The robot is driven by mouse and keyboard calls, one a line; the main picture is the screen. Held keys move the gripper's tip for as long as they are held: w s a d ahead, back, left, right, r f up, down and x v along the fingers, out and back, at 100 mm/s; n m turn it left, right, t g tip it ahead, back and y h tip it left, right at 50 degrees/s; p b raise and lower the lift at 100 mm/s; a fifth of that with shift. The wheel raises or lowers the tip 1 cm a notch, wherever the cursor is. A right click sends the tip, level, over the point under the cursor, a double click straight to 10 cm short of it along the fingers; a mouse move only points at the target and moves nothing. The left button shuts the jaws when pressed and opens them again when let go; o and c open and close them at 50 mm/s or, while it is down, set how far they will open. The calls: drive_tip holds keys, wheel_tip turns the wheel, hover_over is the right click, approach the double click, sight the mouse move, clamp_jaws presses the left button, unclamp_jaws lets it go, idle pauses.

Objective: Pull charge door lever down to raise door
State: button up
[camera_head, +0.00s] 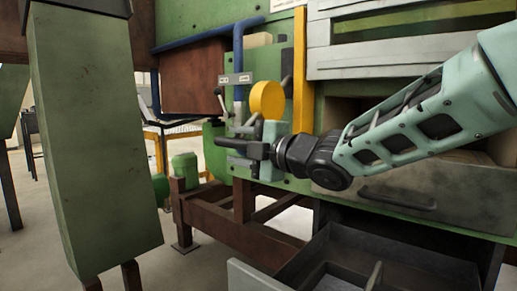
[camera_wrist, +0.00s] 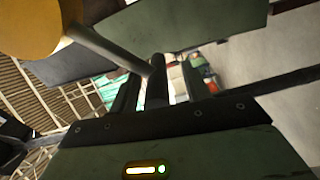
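In the wrist view, a grey rod (camera_wrist: 108,50) runs from beside a yellow round part (camera_wrist: 30,25) to a dark upright grip (camera_wrist: 157,88), which looks like the lever's handle. My gripper (camera_wrist: 160,88) has one dark finger on each side of this grip, with pale gaps showing between, so it looks open around it. In the head view my gripper (camera_head: 236,153) points left, just below the yellow disc (camera_head: 267,99) on the green furnace front. The lever is hard to tell from the fingers there. The grey slatted door (camera_head: 390,55) stands above a dark opening.
A yellow upright bar (camera_head: 303,75) and blue pipes (camera_head: 239,60) are near my arm. A small dark handle (camera_head: 220,101) sits left of the disc. A drawer front (camera_head: 440,198) and an open dark bin (camera_head: 350,262) lie below. A green post (camera_head: 90,140) stands at left.

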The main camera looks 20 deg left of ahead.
drive_tip(key=p+v, duration=0.1)
drive_tip(key=v, duration=1.6)
drive_tip(key=shift+d, duration=0.1)
